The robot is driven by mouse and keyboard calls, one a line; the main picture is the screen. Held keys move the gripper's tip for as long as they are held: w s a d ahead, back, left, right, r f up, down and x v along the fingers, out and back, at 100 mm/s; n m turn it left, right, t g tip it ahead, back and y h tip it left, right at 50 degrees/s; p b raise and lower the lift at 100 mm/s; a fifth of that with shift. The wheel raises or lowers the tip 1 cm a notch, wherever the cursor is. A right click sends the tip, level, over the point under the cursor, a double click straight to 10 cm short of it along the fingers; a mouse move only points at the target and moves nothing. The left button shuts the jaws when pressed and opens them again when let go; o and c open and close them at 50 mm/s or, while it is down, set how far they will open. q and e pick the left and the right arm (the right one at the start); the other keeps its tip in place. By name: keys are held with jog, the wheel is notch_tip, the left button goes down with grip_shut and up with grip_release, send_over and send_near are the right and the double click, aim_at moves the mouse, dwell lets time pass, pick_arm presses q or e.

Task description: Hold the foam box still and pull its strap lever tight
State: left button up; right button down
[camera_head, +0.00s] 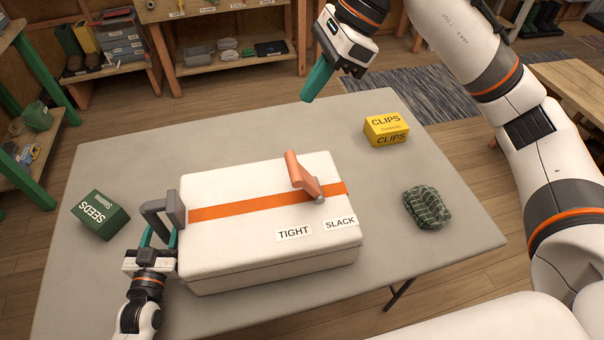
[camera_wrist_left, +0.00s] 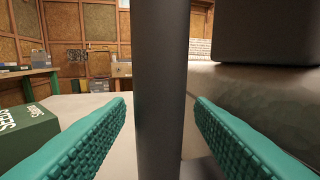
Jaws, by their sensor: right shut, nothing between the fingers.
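The white foam box (camera_head: 240,240) lies on the grey table with an orange strap (camera_head: 235,209) across its lid. An orange strap lever (camera_head: 302,175) stands up from the strap's right part, tilted, its base near the SLACK label (camera_head: 340,224); the TIGHT label (camera_head: 293,233) is left of it. A dark grey handle (camera_head: 176,207) is on the box's left side. My left gripper (camera_head: 160,238) is at this handle; in the left wrist view its open fingers are either side of the handle's bar (camera_wrist_left: 161,90), with gaps. My right gripper (camera_head: 306,98) is shut and empty, above the table's back edge, away from the lever.
A yellow CLIPS box (camera_head: 386,130) and a dark green patterned cloth bundle (camera_head: 427,207) are on the right. The table (camera_head: 230,135) is bare behind the foam box. Shelves stand further back.

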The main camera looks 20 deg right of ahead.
pick_arm(q)
jog(key=shift+s+f, duration=0.1)
jog(key=v, duration=1.2)
